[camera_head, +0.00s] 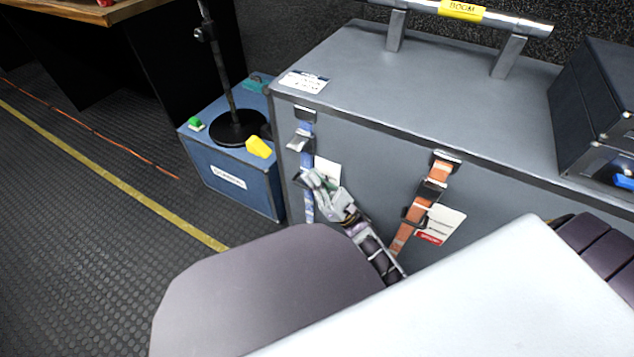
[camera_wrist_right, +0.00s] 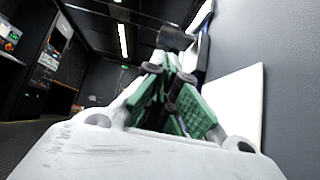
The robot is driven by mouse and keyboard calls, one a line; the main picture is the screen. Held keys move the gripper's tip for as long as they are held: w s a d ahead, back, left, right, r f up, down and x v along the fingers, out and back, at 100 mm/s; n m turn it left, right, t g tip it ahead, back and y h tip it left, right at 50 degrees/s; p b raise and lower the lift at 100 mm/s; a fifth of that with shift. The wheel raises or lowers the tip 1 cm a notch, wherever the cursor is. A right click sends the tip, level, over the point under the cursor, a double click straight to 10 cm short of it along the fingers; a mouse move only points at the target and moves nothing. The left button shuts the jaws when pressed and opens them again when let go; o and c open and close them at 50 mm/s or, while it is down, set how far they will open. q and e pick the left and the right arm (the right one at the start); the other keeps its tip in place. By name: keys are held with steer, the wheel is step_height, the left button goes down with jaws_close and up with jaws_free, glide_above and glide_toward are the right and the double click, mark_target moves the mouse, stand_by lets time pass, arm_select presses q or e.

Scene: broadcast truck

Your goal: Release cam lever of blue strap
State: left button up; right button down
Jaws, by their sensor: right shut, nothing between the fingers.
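The blue strap (camera_head: 307,160) runs down the front of a large grey case near its left corner. A metal cam buckle with a silver lever (camera_head: 299,140) sits on its upper part, the lever sticking out from the case face. My right gripper (camera_head: 307,178) is just below the lever, in front of the strap, shut and empty. In the right wrist view its green-padded fingers (camera_wrist_right: 172,72) come together below a dark metal piece (camera_wrist_right: 175,39), probably the buckle. Whether they touch it is unclear. A white tag (camera_wrist_right: 236,105) hangs beside the strap. My left gripper is not in view.
An orange strap (camera_head: 430,190) with buckles and a tag is to the right on the grey case (camera_head: 400,90). A blue box (camera_head: 232,175) carrying a black stand base stands left of the case. A dark box (camera_head: 595,105) sits on top.

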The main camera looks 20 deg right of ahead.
mark_target(298, 143)
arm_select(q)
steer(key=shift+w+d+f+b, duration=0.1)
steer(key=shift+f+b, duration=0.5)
arm_select(e)
steer(key=x, duration=0.7)
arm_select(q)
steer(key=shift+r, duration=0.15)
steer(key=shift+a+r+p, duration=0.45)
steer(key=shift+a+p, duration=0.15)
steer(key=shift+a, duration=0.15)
arm_select(e)
steer(key=m+t+h, duration=0.1)
steer(key=m+h, duration=0.1)
steer(key=shift+s+r+m+t, duration=0.1)
steer(key=shift+m+t, duration=0.2)
steer(key=shift+m, duration=0.1)
